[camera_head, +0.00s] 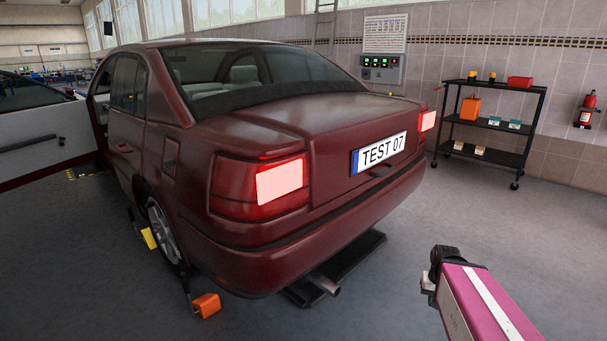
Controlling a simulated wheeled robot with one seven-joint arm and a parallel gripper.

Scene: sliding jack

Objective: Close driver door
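A dark red car (250,150) stands with its rear toward me, plate TEST 07. At the far left, a front door (40,145) stands swung wide open from the car's left side. Its pale inner panel faces me, with a dark handle bar (28,144) and its window above. The door's outer end is cut off by the picture edge. My magenta arm with a white stripe is at the lower right, behind the car and far from the door. The dark end of my arm (440,265) shows, but I cannot make out fingers or anything held.
An orange block (206,305) and a yellow piece (149,238) are by the car's left rear wheel. A dark platform (335,270) lies under the rear. A shelf cart (490,125) stands by the right wall. The floor at the lower left is clear.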

